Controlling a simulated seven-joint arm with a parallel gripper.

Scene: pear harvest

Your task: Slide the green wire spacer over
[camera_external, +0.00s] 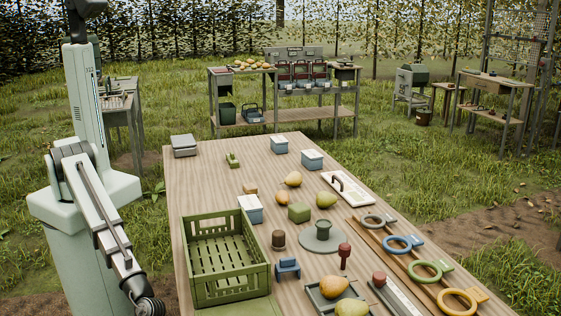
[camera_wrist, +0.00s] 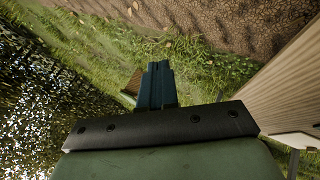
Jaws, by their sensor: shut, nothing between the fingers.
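A green ring with a tab (camera_external: 429,262), which looks like the green wire spacer, rests on long wooden rails (camera_external: 398,268) at the right of the table. It lies between a blue ring (camera_external: 403,236) and a yellow ring (camera_external: 462,294); a grey ring (camera_external: 378,220) is farthest back. My gripper (camera_wrist: 158,67) shows in the wrist view with its fingers together and empty, pointing at ground off the table. In the external view my arm hangs left of the table, its lower end at the bottom edge, far from the rings. The wrist view shows no ring.
A green crate (camera_external: 262,272) stands at the table's near left. The table's back left is mostly clear.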

